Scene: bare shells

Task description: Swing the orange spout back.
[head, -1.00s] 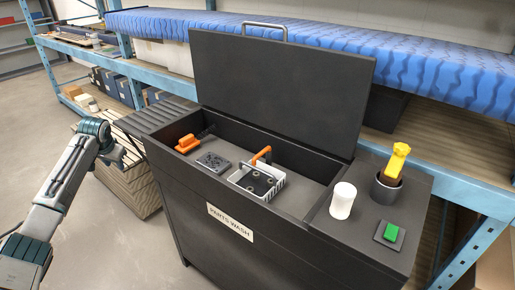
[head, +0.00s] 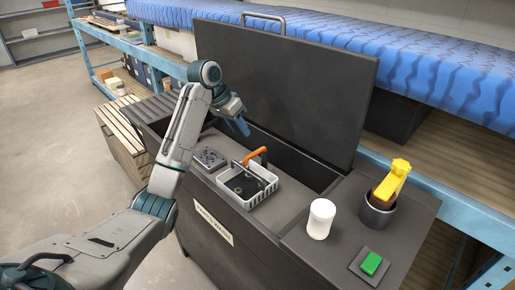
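The black parts washer (head: 215,225) stands open, its lid (head: 285,85) raised at the back. My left gripper (head: 241,126) hangs over the back left of the basin, fingers pointing down. Whether its fingers are apart, and whether they touch the spout, cannot be seen. My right gripper is not in view.
On the right ledge stand a white jar (head: 320,218), a cup (head: 378,213) with a yellow-handled brush (head: 393,180), and a green button (head: 371,263).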

